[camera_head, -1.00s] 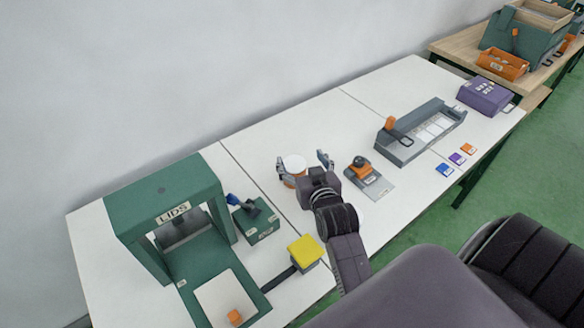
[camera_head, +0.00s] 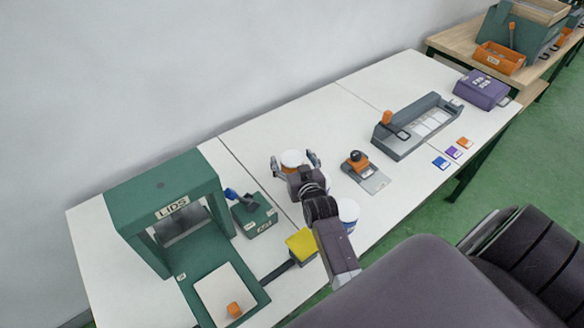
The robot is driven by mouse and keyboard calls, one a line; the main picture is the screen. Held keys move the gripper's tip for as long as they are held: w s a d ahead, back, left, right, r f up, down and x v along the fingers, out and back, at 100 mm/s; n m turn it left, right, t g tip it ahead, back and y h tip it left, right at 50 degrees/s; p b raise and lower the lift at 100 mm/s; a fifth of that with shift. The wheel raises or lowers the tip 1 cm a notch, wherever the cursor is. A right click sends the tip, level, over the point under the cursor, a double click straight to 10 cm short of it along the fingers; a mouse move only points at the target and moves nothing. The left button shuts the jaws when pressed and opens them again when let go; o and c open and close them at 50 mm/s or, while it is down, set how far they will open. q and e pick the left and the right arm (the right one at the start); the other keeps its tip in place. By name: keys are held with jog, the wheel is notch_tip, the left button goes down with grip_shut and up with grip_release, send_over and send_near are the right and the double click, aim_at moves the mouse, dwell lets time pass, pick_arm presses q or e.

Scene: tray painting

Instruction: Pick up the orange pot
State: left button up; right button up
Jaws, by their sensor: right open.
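The orange pot (camera_head: 292,158), with a white top, stands on the white table near its middle. Only its upper part shows, as my gripper covers its near side. My right gripper (camera_head: 294,162) is open, with one finger on the left of the pot and the other on its right. I cannot tell if the fingers touch it. My left gripper is not in view.
A white and blue pot (camera_head: 348,211) stands right beside my right arm, partly hidden. A green LIDS press (camera_head: 160,190), a small green box (camera_head: 256,219) and a yellow pad (camera_head: 301,244) lie left. An orange-handled tool (camera_head: 357,163) and a grey rack (camera_head: 412,130) lie right.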

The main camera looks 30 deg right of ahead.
jog(key=shift+w, duration=0.25)
jog(key=c, duration=1.5)
jog(key=shift+c, duration=0.5)
jog(key=shift+r, duration=0.2)
